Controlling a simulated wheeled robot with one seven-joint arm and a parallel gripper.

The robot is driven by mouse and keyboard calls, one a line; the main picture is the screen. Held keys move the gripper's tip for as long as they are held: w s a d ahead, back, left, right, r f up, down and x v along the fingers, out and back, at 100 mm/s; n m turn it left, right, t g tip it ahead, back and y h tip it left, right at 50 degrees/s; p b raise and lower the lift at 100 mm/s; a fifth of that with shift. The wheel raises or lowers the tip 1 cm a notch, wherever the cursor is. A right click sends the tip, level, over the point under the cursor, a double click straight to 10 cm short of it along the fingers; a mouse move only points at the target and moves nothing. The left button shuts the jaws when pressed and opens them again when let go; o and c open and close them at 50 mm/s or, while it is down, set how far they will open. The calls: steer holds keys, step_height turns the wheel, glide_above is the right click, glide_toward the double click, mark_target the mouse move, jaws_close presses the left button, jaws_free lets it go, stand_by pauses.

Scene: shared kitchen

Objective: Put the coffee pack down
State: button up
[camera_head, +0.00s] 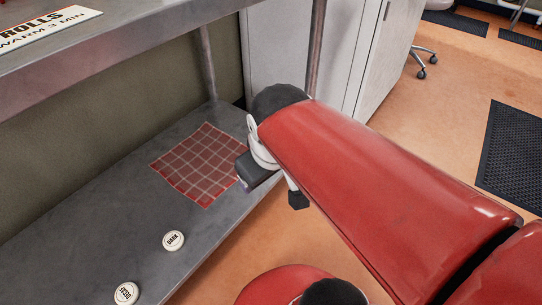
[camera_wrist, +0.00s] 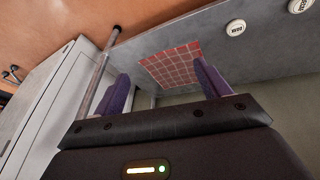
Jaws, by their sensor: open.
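I see no coffee pack in either view. My gripper (camera_head: 277,186) is at the right edge of the lower metal shelf, largely hidden by my red arm. In the wrist view my gripper (camera_wrist: 161,70) has its two purple fingers spread wide apart, with nothing between them. A red checkered cloth (camera_head: 200,165) lies flat and bare on the shelf, just left of my gripper. The cloth also shows in the wrist view (camera_wrist: 170,66), beyond the fingers.
The lower metal shelf (camera_head: 75,220) carries a round label reading "DARK" (camera_head: 173,241) and another round label (camera_head: 126,293) near the front. An upper shelf (camera_head: 130,45) overhangs it. A metal post (camera_head: 317,45) and white cabinets (camera_head: 350,70) stand behind my gripper.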

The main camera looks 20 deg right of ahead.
steer(key=s+m, duration=0.1)
steer(key=s+d+m, duration=0.1)
steer(key=s+m+t, duration=0.1)
steer(key=shift+s+d+r+m, duration=0.3)
steer(key=shift+r, duration=0.05)
steer(key=shift+r, duration=0.1)
step_height(320, 180, up, 8)
steer(key=p, duration=0.8)
steer(key=shift+r, duration=0.2)
